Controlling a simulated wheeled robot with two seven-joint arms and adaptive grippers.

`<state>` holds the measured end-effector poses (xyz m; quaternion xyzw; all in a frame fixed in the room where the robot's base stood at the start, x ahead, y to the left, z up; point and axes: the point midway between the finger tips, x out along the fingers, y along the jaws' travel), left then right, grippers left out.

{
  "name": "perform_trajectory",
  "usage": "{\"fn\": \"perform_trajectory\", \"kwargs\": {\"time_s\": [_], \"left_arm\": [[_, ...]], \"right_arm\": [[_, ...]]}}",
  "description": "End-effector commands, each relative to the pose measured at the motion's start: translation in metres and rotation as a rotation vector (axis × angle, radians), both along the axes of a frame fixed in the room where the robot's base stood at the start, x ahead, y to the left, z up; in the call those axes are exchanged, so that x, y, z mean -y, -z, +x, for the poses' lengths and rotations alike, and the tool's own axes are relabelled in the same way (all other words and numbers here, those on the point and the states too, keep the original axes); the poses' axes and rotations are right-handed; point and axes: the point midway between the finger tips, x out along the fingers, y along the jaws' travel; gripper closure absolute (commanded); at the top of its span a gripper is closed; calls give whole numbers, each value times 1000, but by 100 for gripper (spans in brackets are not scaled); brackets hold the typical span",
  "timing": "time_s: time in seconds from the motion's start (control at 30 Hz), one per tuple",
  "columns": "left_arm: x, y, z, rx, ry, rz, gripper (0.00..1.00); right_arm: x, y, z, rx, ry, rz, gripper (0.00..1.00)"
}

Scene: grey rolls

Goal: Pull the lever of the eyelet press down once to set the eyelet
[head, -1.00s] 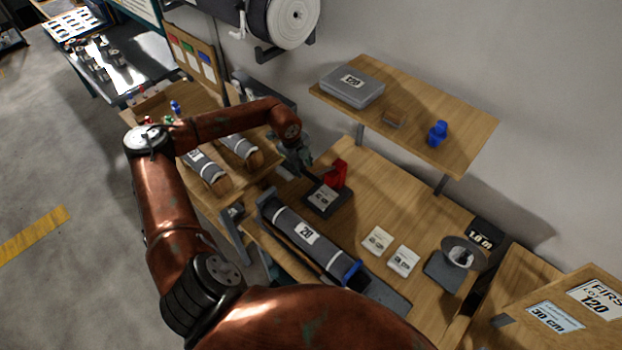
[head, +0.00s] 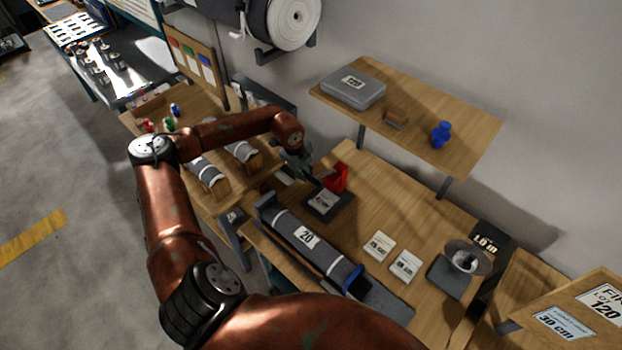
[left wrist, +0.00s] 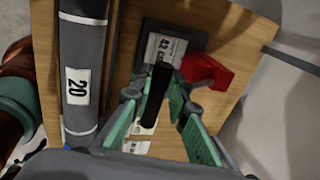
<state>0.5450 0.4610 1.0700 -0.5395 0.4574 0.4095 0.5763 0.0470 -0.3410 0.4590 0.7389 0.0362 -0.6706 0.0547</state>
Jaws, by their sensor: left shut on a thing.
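The eyelet press has a red body (head: 338,178) on a dark base with a white label (head: 324,202), at the back of the workbench. It also shows in the left wrist view, with the red body (left wrist: 205,72) at the right of the label. My left gripper (head: 309,174) is at the left of the red body. In the left wrist view its green fingers (left wrist: 156,88) are shut on the black lever (left wrist: 155,92) of the press. The fingers hide part of the label and base. My right gripper is not in view.
A grey roll marked 20 (head: 306,237) lies in a holder in front of the press. White cards (head: 379,246) and a scale with a bowl (head: 464,258) stand to the right. A wall shelf (head: 465,125) overhangs behind, with a grey case (head: 353,88) on it.

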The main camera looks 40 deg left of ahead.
Motion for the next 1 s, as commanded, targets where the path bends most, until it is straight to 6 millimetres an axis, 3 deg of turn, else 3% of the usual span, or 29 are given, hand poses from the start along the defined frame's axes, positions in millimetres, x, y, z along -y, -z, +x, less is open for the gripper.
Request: {"fn": "perform_trajectory", "kwargs": {"time_s": [1.0], "left_arm": [[-1, 20, -10, -3, 0, 1, 94]], "right_arm": [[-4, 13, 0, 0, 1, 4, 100]]}}
